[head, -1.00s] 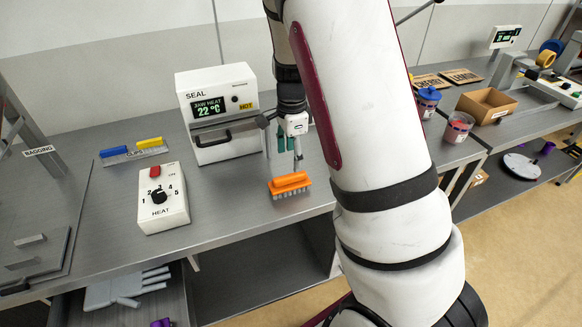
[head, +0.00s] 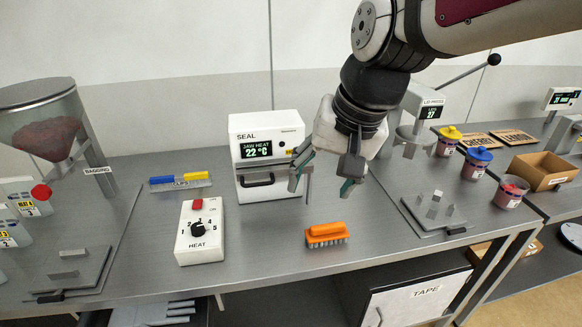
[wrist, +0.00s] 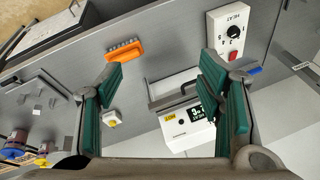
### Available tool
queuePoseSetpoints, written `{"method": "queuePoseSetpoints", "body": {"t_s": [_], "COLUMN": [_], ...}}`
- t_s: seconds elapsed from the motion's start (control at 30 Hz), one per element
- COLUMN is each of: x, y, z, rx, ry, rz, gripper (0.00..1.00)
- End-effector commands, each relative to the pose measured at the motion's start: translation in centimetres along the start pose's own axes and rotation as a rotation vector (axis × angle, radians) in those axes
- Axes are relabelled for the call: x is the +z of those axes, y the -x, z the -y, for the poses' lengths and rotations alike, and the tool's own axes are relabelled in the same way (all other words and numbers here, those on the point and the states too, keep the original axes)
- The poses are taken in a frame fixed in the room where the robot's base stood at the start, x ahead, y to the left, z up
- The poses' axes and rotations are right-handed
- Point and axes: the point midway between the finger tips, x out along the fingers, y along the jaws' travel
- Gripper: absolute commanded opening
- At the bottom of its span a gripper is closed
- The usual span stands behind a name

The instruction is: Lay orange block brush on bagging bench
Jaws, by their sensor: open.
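The orange block brush (head: 327,235) lies bristles down on the grey bench top, right of the heat dial box and in front of the seal machine. It also shows in the wrist view (wrist: 125,50), beyond the left finger. My gripper (head: 320,188) is open and empty, raised above and behind the brush, apart from it. Its green-padded fingers stand wide apart in the wrist view (wrist: 162,100). The bagging bench area (head: 108,215) is at the left, marked by a BAGGING sign (head: 98,170).
The heat dial box (head: 200,232) and seal machine (head: 268,155) stand mid-bench. A blue and yellow clip holder (head: 180,182) lies behind the dial. A plate with grey blocks (head: 72,270) is front left, a hopper (head: 50,125) behind it. A lid press (head: 425,115) stands right.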

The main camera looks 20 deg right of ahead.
Motion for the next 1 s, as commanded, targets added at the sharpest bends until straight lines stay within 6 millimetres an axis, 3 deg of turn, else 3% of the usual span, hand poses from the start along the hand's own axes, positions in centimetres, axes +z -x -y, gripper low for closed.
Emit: {"method": "queuePoseSetpoints", "body": {"t_s": [0.1,0.33,1.0], "x": [2.9,6.2,6.8], "y": [2.4,4.4,4.6], "z": [-0.3,-1.2,-1.4], "rx": [-0.002,0.035,0.048], "ry": [0.213,0.482,0.538], "rz": [-0.073,-0.161,-0.178], "gripper": [0.61,0.61,0.61]}}
